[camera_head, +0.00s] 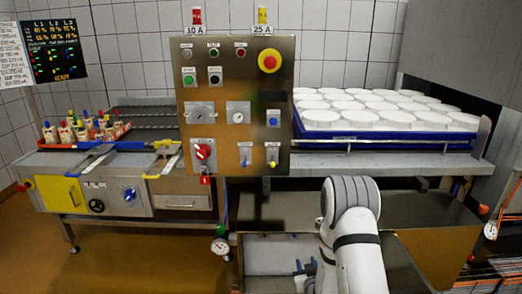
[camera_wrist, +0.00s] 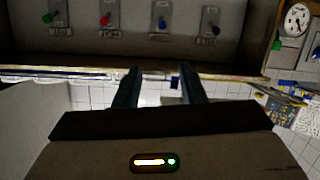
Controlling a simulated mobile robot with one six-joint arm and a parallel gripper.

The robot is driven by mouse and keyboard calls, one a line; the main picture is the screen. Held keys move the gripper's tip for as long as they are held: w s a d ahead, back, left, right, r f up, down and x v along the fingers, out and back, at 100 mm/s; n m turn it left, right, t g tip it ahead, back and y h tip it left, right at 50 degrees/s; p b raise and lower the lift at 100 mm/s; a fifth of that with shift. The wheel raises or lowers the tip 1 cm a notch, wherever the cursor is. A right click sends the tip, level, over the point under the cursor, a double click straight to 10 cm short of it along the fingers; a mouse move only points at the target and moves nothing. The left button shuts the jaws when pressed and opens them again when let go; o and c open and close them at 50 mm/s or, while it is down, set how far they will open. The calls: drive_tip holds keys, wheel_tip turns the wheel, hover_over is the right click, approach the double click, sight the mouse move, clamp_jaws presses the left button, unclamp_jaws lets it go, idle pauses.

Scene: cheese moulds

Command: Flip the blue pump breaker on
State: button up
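In the wrist view a breaker with a blue lever (camera_wrist: 162,22) sits on a dark panel in a row of similar breakers. A red-lever breaker (camera_wrist: 105,19) and a green one (camera_wrist: 48,18) are to its left, a black one (camera_wrist: 213,29) to its right. In the head view my gripper (camera_head: 306,274) is low by the open cabinet, partly hidden by my arm. The breaker row does not show clearly there.
The cabinet's rim (camera_wrist: 230,72) runs just beyond my fingertips in the wrist view. A steel control panel (camera_head: 222,128) with buttons and knobs stands above in the head view. A blue tray (camera_head: 385,145) of white moulds is right, a bench (camera_head: 50,163) with bottles left.

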drive_tip(key=s+r+m+g+p, duration=0.1)
drive_tip(key=s+r+g+p, duration=0.25)
drive_tip(key=r, duration=0.85)
drive_tip(key=s+r+g+p, duration=0.2)
drive_tip(key=s+r+p, duration=0.15)
drive_tip(key=r, duration=0.75)
drive_tip(key=s+r+g+p, duration=0.3)
drive_tip(key=s+r, duration=0.6)
drive_tip(key=s, duration=0.3)
drive_tip(key=s+r+m+g+p, duration=0.1)
drive_tip(key=s+r+g+p, duration=0.3)
drive_tip(key=s+r, duration=0.5)
drive_tip(key=s, duration=0.4)
drive_tip(key=shift+s+a+r+m+h+p, duration=0.2)
drive_tip(key=shift+m+h+p, duration=0.1)
drive_tip(key=shift+h+p, duration=0.1)
